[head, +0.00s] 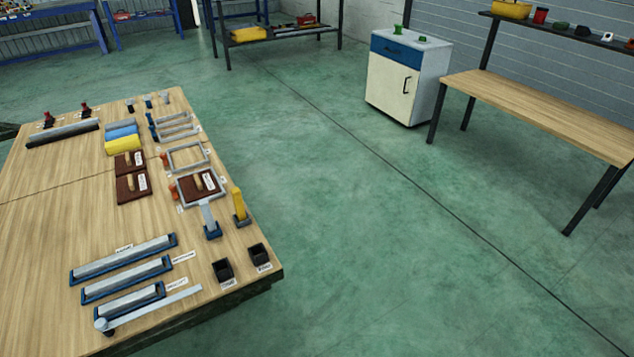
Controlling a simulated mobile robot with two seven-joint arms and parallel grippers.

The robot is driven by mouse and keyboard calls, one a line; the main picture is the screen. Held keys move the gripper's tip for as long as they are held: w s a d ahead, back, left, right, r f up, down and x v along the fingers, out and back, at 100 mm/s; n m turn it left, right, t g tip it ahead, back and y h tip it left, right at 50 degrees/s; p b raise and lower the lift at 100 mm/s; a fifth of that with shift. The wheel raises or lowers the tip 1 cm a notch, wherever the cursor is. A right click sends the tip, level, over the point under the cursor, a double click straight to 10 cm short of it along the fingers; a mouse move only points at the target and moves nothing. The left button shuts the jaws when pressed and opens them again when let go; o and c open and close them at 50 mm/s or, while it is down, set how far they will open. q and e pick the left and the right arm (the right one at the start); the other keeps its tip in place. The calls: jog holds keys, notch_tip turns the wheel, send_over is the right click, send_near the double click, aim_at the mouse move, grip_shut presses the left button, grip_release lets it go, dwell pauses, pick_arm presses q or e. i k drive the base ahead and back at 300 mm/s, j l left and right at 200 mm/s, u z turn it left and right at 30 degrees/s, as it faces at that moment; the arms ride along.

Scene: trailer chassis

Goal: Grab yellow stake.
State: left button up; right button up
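The yellow stake (239,203) stands upright in a small dark blue holder near the right edge of the wooden table (60,235), at the left of the head view. A grey stake (207,217) stands beside it on the left in a similar blue holder. The two are close together but look apart. Neither of my grippers shows in the head view, so I cannot see their state.
Two black bins (259,254) sit at the table's near right corner. Grey bars in blue trays (128,255) lie left of them. A white cabinet (395,85) and a wooden bench (550,112) stand across open green floor (390,240).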

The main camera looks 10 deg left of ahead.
aim_at(236, 193)
jog(key=i+l+z, duration=0.35)
jog(key=i, duration=0.15)
jog(key=i+z, duration=0.3)
jog(key=i, duration=0.2)
jog(key=i+z, duration=0.35)
jog(key=i, duration=0.15)
jog(key=i+u, duration=0.2)
jog(key=u, duration=0.2)
jog(key=i+u, duration=0.25)
jog(key=u, duration=0.15)
jog(key=i+u, duration=0.2)
jog(key=u, duration=0.2)
jog(key=i+l+u, duration=0.15)
jog(key=u, duration=0.25)
jog(key=i, duration=0.05)
